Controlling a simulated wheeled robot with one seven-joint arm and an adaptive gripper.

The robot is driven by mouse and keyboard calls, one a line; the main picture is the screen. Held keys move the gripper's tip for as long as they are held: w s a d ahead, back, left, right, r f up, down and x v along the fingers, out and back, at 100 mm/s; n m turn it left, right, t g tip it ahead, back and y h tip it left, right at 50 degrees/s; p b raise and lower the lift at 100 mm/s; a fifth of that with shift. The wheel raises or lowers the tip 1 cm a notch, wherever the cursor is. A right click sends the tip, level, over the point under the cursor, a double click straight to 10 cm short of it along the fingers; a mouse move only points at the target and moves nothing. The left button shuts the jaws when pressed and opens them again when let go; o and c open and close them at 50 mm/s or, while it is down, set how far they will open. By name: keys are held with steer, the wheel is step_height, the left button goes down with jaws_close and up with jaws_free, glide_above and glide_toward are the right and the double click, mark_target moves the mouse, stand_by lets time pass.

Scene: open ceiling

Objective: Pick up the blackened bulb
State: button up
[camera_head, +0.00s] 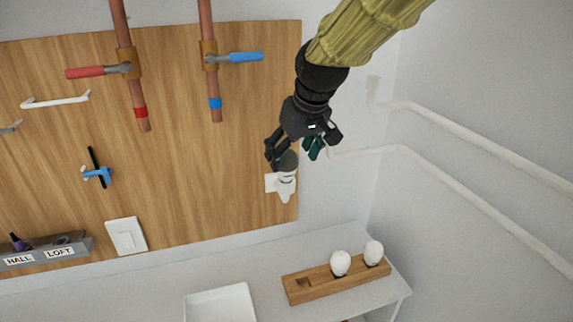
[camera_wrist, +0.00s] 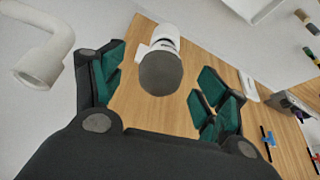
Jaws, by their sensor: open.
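The blackened bulb (camera_head: 287,161) is dark grey and round. It sits in a white socket (camera_head: 285,186) fixed to the wooden board near its right edge. In the wrist view the bulb (camera_wrist: 161,73) lies centred between the fingers, with the white socket (camera_wrist: 165,36) behind it. My gripper (camera_head: 294,147) is open, with its fingers spread on either side of the bulb. A gap shows between the bulb and the green finger pads in the wrist view (camera_wrist: 160,92). I cannot tell how deep the bulb is between the fingertips.
A wooden block (camera_head: 335,282) with two white bulbs (camera_head: 341,263) stands on the white shelf below. White wall pipes (camera_head: 465,135) run close on the right. Copper pipes (camera_head: 211,85) with lever handles are on the board. A grey labelled tray (camera_head: 45,253) is at lower left.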

mark_target(287, 166)
steer(key=shift+w+a+f+p, duration=0.1)
steer(key=shift+a+f+p, duration=0.1)
steer(key=shift+f+p, duration=0.25)
steer(key=p+x, duration=0.1)
steer(key=x, duration=0.2)
steer(key=shift+w+a+r+p, duration=0.1)
steer(key=shift+p, duration=0.2)
steer(key=shift+w+f, duration=0.15)
steer(key=shift+f, duration=0.45)
steer(key=c, duration=1.1)
